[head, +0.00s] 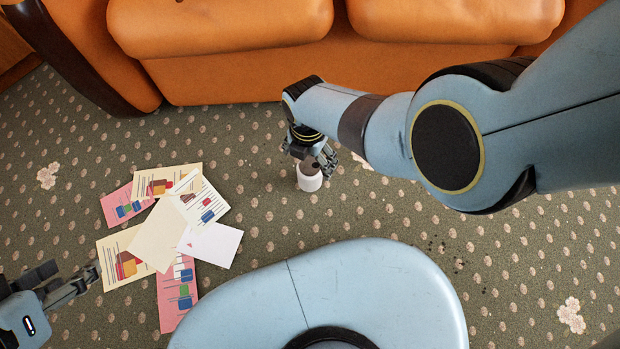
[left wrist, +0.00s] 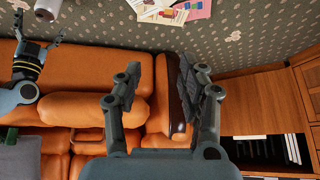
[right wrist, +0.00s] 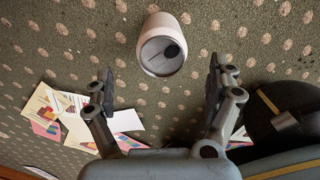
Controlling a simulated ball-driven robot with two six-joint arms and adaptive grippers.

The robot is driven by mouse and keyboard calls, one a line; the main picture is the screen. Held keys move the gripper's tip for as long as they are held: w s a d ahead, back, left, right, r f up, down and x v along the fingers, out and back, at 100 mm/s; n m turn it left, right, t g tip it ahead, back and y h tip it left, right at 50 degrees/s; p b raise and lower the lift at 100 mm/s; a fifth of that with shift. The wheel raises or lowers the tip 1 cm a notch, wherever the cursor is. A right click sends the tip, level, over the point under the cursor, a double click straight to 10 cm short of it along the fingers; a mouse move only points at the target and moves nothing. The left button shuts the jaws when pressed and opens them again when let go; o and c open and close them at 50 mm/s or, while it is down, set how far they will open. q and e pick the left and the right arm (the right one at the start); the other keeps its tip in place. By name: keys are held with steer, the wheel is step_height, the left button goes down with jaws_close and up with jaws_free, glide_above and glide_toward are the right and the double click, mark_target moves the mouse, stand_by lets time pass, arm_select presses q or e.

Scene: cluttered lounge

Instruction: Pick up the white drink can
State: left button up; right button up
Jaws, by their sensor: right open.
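The white drink can (head: 309,181) stands on the patterned carpet in front of the orange sofa. My right gripper (head: 313,155) is just above and beside it, partly covering its top. In the right wrist view the can (right wrist: 152,52) shows its grey lid with a dark opening. It lies ahead of my open, empty right fingers (right wrist: 161,80), roughly centred between them and apart from both. The can also shows at the top left of the left wrist view (left wrist: 47,8). My left gripper (head: 84,282) is open and empty, well left of the can (left wrist: 158,85).
Several papers and leaflets (head: 157,237) lie spread on the carpet left of the can. The orange leather sofa (head: 240,75) stands behind it. A wooden cabinet (left wrist: 245,105) shows in the left wrist view. Small dark crumbs (head: 458,264) lie on the carpet to the right.

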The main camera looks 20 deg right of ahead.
mark_target(308, 166)
step_height(308, 166, down, 2)
steer(key=shift+f+b, duration=0.2)
steer(key=shift+b, duration=0.6)
steer(key=shift+f+b, duration=0.5)
steer(key=shift+f, duration=0.1)
steer(key=shift+f+b, duration=0.3)
arm_select(q)
steer(key=f+t, duration=0.2)
steer(key=t, duration=0.1)
steer(key=f+t, duration=0.1)
steer(key=f, duration=0.1)
steer(key=shift+s+d, duration=0.2)
steer(key=shift+s, duration=0.1)
steer(key=shift+t, duration=0.3)
